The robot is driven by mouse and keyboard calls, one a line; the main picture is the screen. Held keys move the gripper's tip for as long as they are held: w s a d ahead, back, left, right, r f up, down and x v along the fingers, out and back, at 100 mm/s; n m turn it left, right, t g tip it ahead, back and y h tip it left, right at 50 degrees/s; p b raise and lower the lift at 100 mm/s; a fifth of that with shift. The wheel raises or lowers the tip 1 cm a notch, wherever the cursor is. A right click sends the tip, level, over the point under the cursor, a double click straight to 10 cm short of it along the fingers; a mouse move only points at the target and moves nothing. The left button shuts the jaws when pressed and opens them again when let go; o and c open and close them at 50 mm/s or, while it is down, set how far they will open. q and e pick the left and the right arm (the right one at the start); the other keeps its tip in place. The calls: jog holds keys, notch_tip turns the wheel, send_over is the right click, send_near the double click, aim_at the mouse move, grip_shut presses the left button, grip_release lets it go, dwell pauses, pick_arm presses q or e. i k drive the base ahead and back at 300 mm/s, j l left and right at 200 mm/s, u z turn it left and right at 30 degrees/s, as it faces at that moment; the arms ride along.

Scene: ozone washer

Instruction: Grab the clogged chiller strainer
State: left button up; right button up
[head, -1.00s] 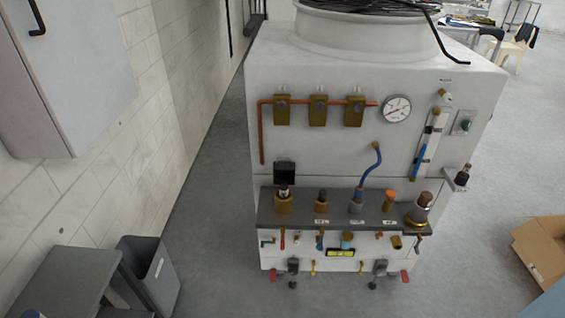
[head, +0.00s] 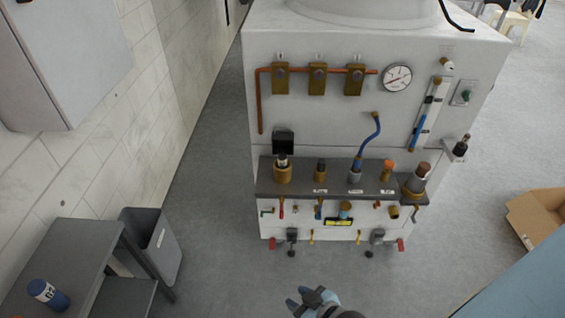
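The white chiller-like machine (head: 310,120) stands ahead, with a dark shelf (head: 300,190) of fittings across its front. I cannot tell which part is the clogged strainer. My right gripper (head: 306,298) shows at the bottom edge, below and apart from the machine, with blue fingertips. Its opening is unclear, and I see nothing held. My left gripper is out of view.
A grey table (head: 70,262) with a blue cylinder (head: 48,294) stands at lower left, beside a grey bin (head: 155,243). An open cardboard box (head: 538,215) and a blue surface (head: 525,285) are at right. Grey floor is clear before the machine.

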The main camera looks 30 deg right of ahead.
aim_at(281, 164)
jog(key=l+u, duration=0.1)
jog(key=u, duration=0.4)
jog(key=k+l+u, duration=0.1)
jog(key=u, duration=0.4)
jog(key=k+u, duration=0.1)
jog(key=u, duration=0.35)
jog(key=k+l+u, duration=0.1)
jog(key=u, duration=0.4)
